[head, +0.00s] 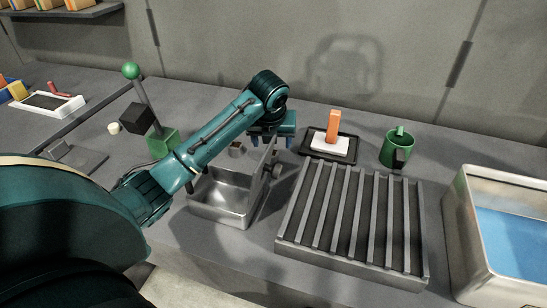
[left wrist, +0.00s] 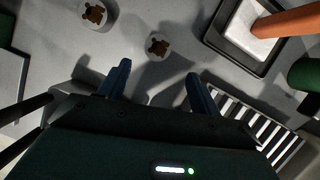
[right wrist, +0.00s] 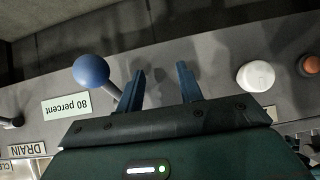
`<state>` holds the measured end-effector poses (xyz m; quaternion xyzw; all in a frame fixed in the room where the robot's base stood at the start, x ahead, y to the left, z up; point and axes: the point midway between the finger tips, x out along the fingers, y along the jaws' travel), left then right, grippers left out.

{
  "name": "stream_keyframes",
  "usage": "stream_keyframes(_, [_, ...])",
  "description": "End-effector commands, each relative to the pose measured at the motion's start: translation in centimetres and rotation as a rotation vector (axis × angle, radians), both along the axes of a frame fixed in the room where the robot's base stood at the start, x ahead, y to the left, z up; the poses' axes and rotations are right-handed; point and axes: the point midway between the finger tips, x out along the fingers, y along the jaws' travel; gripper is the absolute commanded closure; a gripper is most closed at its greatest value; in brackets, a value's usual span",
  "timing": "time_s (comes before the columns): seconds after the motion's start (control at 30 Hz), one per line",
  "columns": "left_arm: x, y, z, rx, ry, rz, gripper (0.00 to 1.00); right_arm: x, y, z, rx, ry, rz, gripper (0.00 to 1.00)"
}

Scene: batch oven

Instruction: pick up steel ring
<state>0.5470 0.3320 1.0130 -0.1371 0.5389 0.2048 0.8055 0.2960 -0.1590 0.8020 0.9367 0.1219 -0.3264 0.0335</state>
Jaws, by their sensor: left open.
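My left gripper (head: 271,140) is open and empty above the bench, behind the steel tray. In the left wrist view its fingers (left wrist: 158,72) are apart. A small round pale piece with a brown middle (left wrist: 158,46) lies just beyond the fingertips, and a similar round piece (left wrist: 99,16) lies farther to the upper left. I cannot tell for sure which is the steel ring. In the head view a small grey round piece (head: 237,149) shows beside the arm. My right gripper (right wrist: 158,82) is open and empty, facing a control panel, and is not in the head view.
A steel tray (head: 222,203) stands below the arm. A slatted rack (head: 290,243), a dark tray (head: 314,151) with an orange-handled block, a green mug (head: 392,156) and a blue-filled bin (head: 458,215) stand to the right. A blue knob (right wrist: 91,70) is near the right gripper.

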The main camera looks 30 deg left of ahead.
Motion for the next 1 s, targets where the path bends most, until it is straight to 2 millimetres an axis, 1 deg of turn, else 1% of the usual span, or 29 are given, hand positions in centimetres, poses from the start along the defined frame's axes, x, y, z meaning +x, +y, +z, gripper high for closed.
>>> stream_keyframes(0.03, [0.2, 0.1, -0.9, -0.002, 0.003, 0.001, 0.36, 0.0, 0.1, 0.1, 0.002, 0.000, 0.001, 0.64])
stream_keyframes(0.1, [0.7, 0.3, -1.8, -0.001, 0.002, 0.001, 0.36, -0.1, 0.3, 0.0, 0.005, 0.001, 0.001, 0.64])
stream_keyframes(0.37, [1.3, 0.9, -3.6, -0.001, 0.001, 0.002, 0.36, -0.1, 0.5, 0.1, 0.010, 0.006, -0.002, 0.64])
stream_keyframes(0.53, [2.0, 1.8, -5.9, -0.003, 0.003, 0.002, 0.36, -0.2, 0.4, 0.3, 0.005, 0.011, -0.001, 0.64])
stream_keyframes(0.63, [2.5, 2.0, -7.1, -0.002, 0.000, 0.001, 0.36, -0.2, 0.4, 0.1, 0.004, 0.014, 0.000, 0.64])
stream_keyframes(0.77, [2.8, 2.1, -7.7, 0.000, -0.001, 0.000, 0.36, -0.2, 0.4, 0.1, 0.002, 0.014, 0.001, 0.64])
stream_keyframes(0.93, [2.8, 2.1, -7.7, 0.000, -0.002, 0.000, 0.36, -0.1, 0.3, 0.1, 0.000, 0.013, 0.003, 0.64])
stream_keyframes(0.97, [2.8, 2.1, -7.7, 0.000, -0.002, 0.000, 0.37, -0.1, 0.3, 0.1, 0.000, 0.013, 0.003, 0.64])
stream_keyframes(1.0, [2.8, 2.1, -7.7, 0.000, -0.002, 0.000, 0.40, -0.1, 0.3, 0.1, -0.001, 0.013, 0.003, 0.64])
